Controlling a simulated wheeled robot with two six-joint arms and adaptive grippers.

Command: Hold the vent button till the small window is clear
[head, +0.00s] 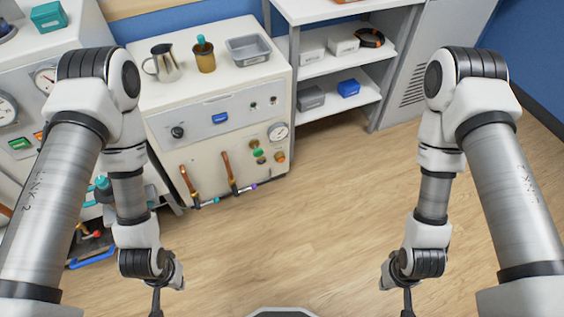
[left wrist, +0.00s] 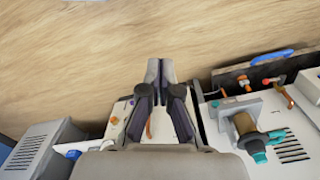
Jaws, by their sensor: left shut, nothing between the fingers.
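My left gripper (head: 156,302) hangs over the floor at the bottom left of the head view, partly cut off. In the left wrist view its fingers (left wrist: 160,72) are shut and empty. My right gripper (head: 407,303) is at the bottom right, and its fingers run out of the picture. A white cabinet panel carries a blue button (head: 220,118), a black knob (head: 178,132) and a green knob (head: 258,152). A white unit at the left has a green button (head: 20,143). I cannot tell which is the vent button, nor make out the small window.
Shelves (head: 325,63) with boxes stand behind. The wooden floor (head: 330,220) between my arms is clear.

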